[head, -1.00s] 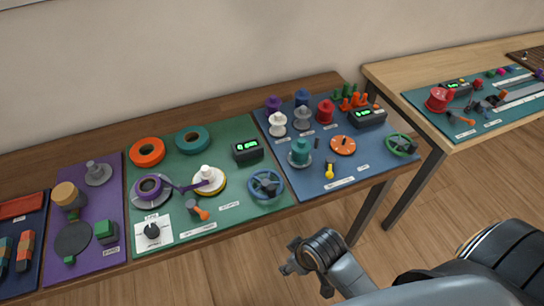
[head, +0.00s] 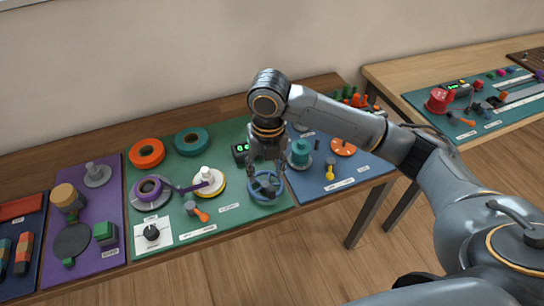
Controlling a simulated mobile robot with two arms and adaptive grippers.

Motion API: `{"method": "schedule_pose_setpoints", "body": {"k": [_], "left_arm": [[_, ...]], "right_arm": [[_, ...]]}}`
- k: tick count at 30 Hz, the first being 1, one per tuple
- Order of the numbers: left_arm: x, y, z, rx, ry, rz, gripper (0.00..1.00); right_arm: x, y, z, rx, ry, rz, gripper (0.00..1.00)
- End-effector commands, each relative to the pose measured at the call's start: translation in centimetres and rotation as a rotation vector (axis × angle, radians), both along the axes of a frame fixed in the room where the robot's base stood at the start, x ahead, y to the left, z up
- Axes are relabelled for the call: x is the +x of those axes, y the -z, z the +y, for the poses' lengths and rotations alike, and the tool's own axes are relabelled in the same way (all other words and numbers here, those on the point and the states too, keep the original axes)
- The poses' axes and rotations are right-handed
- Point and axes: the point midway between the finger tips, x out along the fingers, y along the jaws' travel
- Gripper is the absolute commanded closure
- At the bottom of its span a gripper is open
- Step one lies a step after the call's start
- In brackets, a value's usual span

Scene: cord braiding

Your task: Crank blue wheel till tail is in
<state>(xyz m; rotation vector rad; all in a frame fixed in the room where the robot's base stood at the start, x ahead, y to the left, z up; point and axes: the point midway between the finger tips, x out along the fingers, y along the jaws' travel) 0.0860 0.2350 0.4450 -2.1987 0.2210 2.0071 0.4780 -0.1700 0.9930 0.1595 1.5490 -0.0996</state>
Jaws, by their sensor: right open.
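The blue wheel (head: 265,187) lies flat at the right front of the green mat (head: 225,226). My right gripper (head: 266,172) points down over the wheel, open; I cannot tell if its fingers touch the rim. A purple tail runs from the purple roll (head: 150,190) on the left to the white spool (head: 208,182) with a yellow rim. The counter display (head: 241,150) is partly hidden behind my right gripper. My left gripper is not in view.
An orange ring (head: 147,153) and a teal ring (head: 192,141) lie at the back of the green mat. A dial (head: 152,233) sits at its front left. The blue mat (head: 352,183) on the right holds a teal spool (head: 299,155), partly under my right arm.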

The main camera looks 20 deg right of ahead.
Motion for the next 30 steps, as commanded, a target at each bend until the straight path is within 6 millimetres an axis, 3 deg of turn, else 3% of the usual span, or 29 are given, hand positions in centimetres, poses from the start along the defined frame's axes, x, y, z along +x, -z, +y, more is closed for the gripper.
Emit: {"method": "schedule_pose_setpoints", "body": {"k": [5,10,24,30], "left_arm": [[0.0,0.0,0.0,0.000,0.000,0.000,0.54],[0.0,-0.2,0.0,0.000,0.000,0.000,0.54],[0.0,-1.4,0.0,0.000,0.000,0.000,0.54],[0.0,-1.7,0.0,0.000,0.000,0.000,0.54]], "right_arm": [[1.0,-1.9,-1.9,-0.037,-0.115,0.018,0.50],[1.0,-1.1,-2.1,-0.039,-0.133,0.025,0.50],[0.9,7.6,-2.0,-0.039,-0.131,0.023,0.50],[1.0,10.4,-2.0,-0.039,-0.131,0.022,0.50]]}}
